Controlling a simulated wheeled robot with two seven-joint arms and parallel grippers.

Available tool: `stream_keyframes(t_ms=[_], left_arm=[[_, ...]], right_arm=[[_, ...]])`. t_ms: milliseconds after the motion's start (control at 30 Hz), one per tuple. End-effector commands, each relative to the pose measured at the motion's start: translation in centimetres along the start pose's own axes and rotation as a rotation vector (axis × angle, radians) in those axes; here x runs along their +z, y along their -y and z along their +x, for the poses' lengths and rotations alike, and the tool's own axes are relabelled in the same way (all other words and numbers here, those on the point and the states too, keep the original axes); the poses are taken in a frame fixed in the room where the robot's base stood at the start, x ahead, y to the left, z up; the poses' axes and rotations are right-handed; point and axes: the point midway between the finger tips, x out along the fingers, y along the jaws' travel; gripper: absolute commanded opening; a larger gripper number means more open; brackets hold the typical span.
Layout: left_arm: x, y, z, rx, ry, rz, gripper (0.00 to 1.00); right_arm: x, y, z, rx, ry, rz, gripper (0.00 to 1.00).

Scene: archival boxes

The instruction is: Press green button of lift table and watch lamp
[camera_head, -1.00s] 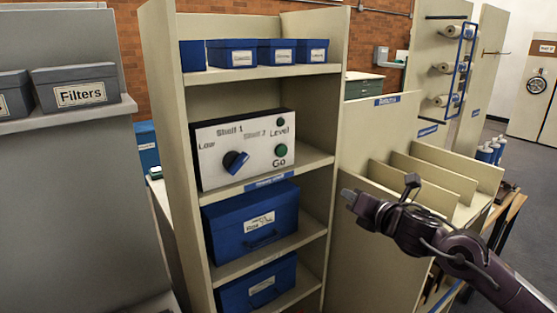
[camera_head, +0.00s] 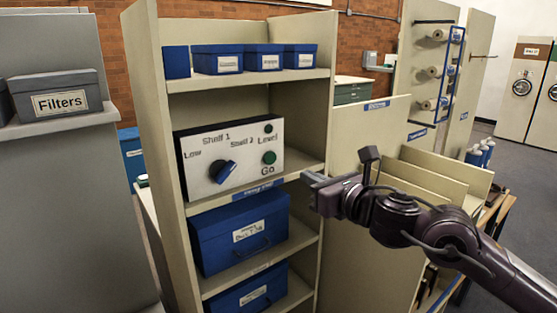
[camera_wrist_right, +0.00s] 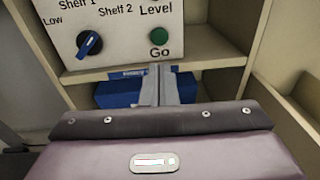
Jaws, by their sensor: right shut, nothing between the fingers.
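A white control panel (camera_head: 205,190) stands on a shelf of the beige rack. Its round green Go button (camera_head: 269,157) is at the lower right; it also shows in the wrist view (camera_wrist_right: 159,35). A blue knob (camera_head: 223,171) sits left of the button, below the "Shelf 1" and "Shelf 2" labels. My right gripper (camera_head: 308,178) is shut and empty, right of and a little below the button, apart from it. In the wrist view its fingers (camera_wrist_right: 160,85) point toward the panel, below the button.
A shelf edge with a blue label (camera_head: 259,190) runs below the panel. Blue boxes stand on the shelves below (camera_head: 240,232) and above (camera_head: 229,60). The rack's right side wall and a beige divided bin (camera_head: 375,150) are close to my right arm.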

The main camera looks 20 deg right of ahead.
Motion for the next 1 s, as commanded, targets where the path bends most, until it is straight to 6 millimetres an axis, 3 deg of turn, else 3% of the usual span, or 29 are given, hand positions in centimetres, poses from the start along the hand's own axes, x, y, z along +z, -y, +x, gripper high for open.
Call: stream_keyframes(t_ms=[600,1000], left_arm=[[-0.3,0.0,-4.1,0.001,0.001,0.001,0.36],[-0.3,0.0,-4.3,0.001,0.001,0.001,0.36]], right_arm=[[0.3,-0.2,10.9,0.002,0.000,0.003,0.00],[0.0,-0.2,12.2,0.002,-0.001,-0.002,0.00]])
